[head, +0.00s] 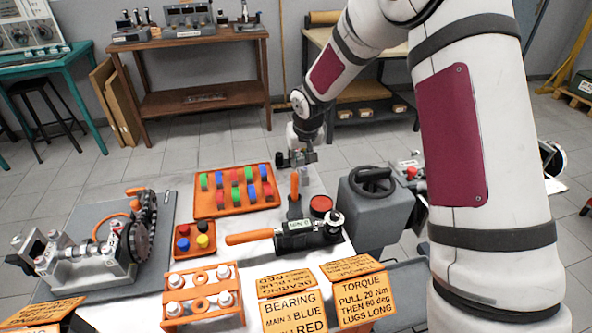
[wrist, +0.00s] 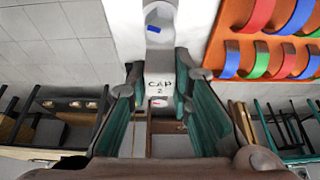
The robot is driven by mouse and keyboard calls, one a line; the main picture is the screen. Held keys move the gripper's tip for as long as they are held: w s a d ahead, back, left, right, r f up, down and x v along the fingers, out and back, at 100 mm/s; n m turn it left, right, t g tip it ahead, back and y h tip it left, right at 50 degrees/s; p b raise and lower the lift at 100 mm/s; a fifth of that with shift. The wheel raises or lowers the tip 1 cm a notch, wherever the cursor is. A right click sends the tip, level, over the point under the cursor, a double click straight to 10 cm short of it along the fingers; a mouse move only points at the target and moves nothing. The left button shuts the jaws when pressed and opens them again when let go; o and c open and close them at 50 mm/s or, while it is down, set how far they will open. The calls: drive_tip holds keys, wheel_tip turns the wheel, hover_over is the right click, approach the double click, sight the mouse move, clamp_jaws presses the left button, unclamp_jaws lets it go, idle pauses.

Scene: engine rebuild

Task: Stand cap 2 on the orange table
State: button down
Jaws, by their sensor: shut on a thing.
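Cap 2, a pale block marked "CAP 2" (wrist: 160,88), is between my gripper's fingers (wrist: 158,95) in the wrist view. My gripper (head: 302,157) is shut on it, above the far end of the white bench top in the head view. The cap is small and partly hidden there. An orange fixture (head: 203,309) with bright round posts stands at the front of the bench. I cannot tell whether it is the orange table.
An orange rack (head: 204,211) holds red, green and blue shells; it also shows in the wrist view (wrist: 235,50). An orange-handled tool (head: 298,233) lies mid-bench. The crankshaft assembly (head: 105,245) is left. A grey bin-like unit (head: 375,205) stands right. Orange signs (head: 292,313) stand in front.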

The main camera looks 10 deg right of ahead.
sight(300, 166)
drive_tip(key=shift+f, duration=2.05)
drive_tip(key=shift+f, duration=0.15)
drive_tip(key=c, duration=1.4)
unclamp_jaws()
drive_tip(key=shift+c, duration=0.2)
drive_tip(key=v, duration=1.2)
